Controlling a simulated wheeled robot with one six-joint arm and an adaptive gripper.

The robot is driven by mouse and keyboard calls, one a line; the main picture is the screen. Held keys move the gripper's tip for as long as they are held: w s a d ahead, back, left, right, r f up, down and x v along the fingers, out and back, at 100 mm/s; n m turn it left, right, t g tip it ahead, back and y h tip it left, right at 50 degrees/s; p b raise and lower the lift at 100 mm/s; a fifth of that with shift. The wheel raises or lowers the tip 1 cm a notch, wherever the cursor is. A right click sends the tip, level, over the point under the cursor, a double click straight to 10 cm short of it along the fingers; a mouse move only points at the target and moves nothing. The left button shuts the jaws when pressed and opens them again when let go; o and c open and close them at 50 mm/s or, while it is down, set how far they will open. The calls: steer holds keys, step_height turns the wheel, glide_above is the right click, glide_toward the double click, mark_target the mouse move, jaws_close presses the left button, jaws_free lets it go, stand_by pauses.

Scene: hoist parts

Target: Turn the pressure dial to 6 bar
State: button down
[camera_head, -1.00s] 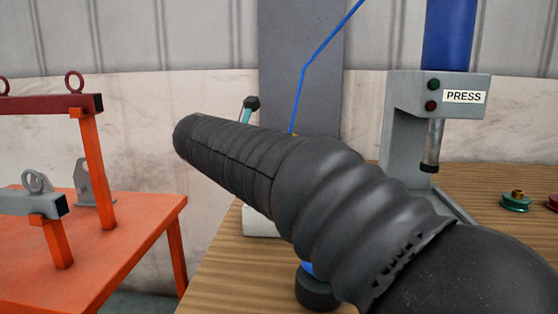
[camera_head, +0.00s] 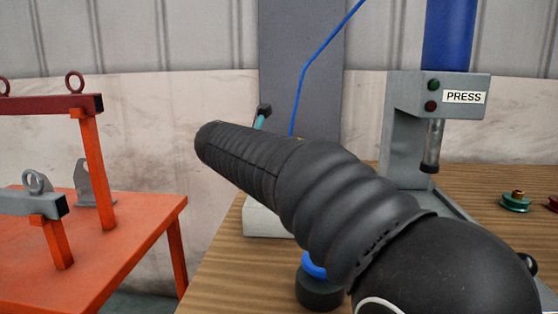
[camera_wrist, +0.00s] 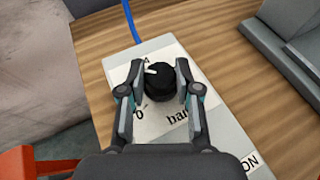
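The pressure dial (camera_wrist: 158,82) is a black round knob with a white pointer mark, on a pale box (camera_wrist: 120,62). The pointer aims up and left in the wrist view. A "0" and part of "bar" show on its label; other markings are partly covered. My gripper (camera_wrist: 160,75) has its two fingers spread, one on each side of the knob. Contact with the knob is hard to make out. In the head view my arm hides the dial and most of my gripper; only part of the pale box (camera_head: 264,224) shows below it.
The box stands on a wooden bench (camera_head: 228,275). A grey press (camera_head: 405,140) stands behind to the right, with a green pulley (camera_head: 515,203) beside it. A blue cable (camera_wrist: 130,20) runs from the box. An orange table (camera_head: 120,250) with lifting parts is at left.

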steer(key=shift+w+a+m+g+h+p, duration=0.1)
steer(key=shift+a+m+g+h+p, duration=0.05)
steer(key=shift+m+g+h+p, duration=0.55)
steer(key=shift+m+g+h, duration=1)
steer(key=shift+m+h, duration=0.4)
steer(key=shift+m, duration=0.2)
steer(key=c, duration=0.8)
jaws_free()
steer(key=v, duration=1.2)
steer(key=shift+r, duration=0.1)
